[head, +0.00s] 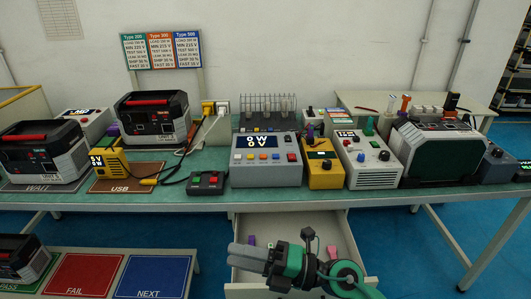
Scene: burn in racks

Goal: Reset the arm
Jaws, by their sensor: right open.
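My right gripper (236,256), with grey fingers, reaches in from the lower right over the open drawer (300,223) under the bench. Its fingers point left, and nothing shows between them. My green and black right wrist hides part of the drawer. My left gripper is not in view.
The green bench (215,165) holds power stations (153,118) on the left, a grey meter unit (265,158), a yellow meter (324,165), a white instrument (366,160) and a large dark green-fronted unit (438,150). Small coloured items lie in the drawer. A lower table has a red FAIL mat (77,272) and blue NEXT mat (152,274).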

